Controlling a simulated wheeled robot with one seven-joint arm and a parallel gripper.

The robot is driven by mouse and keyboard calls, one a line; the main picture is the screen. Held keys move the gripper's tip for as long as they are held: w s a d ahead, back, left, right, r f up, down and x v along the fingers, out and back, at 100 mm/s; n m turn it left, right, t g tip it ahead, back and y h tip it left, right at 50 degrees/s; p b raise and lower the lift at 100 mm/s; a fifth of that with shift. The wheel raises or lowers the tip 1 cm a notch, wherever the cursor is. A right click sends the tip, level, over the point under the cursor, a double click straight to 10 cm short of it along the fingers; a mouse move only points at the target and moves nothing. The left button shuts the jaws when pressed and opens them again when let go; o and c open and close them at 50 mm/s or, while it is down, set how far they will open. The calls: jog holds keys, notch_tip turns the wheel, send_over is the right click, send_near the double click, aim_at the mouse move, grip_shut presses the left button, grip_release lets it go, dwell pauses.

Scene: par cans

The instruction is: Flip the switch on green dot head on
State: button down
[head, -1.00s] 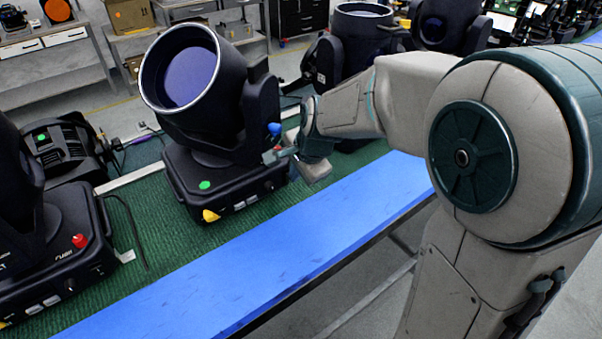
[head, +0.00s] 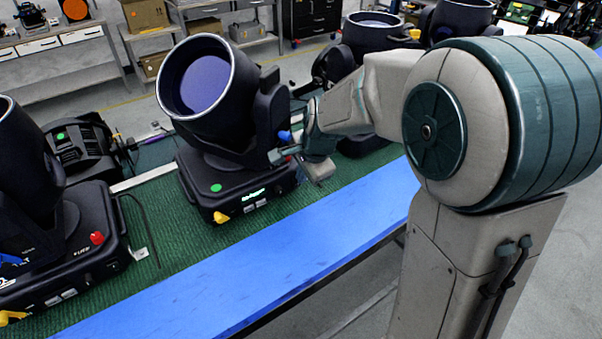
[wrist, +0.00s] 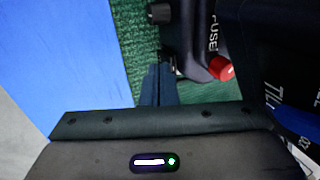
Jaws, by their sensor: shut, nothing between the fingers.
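The moving head with a green dot (head: 216,188) stands on the green mat, its black lens barrel tilted up. A small display (head: 254,194) on its base front is lit pale green. My gripper (head: 281,156) is at the right side of this head, close to its base and just below a blue knob (head: 284,136). In the wrist view my gripper (wrist: 158,84) has its fingers shut and empty, pointing at the base's side panel. A red fuse cap (wrist: 221,68) and a black knob (wrist: 160,13) show there. The switch itself is hidden or too small to make out.
Another head with a red cap (head: 97,238) stands at the left. A black unit with a green dot (head: 60,136) lies behind it. More heads (head: 372,32) stand behind my arm. A blue strip (head: 250,270) edges the table's front and is clear.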

jog(key=shift+r+p, duration=0.45)
jog(key=shift+r, duration=0.25)
jog(key=shift+s, duration=0.1)
jog(key=s+b+v, duration=0.1)
jog(key=v, duration=1)
jog(key=shift+d, duration=0.35)
jog(key=shift+s, duration=0.1)
jog(key=s+d+f+n, duration=0.2)
jog(key=s+d+n, duration=0.1)
jog(key=s+n, duration=0.1)
jog(key=s+d+f+n+h, duration=0.1)
jog(key=s+d+n, duration=0.2)
jog(key=s, duration=0.4)
jog(key=s+d+f+n+h, duration=0.1)
jog(key=s+d+f+n, duration=0.1)
jog(key=s, duration=0.4)
jog(key=d+n, duration=0.1)
jog(key=n, duration=0.1)
jog(key=shift+s+f+n, duration=0.25)
jog(key=shift+f+n, duration=0.15)
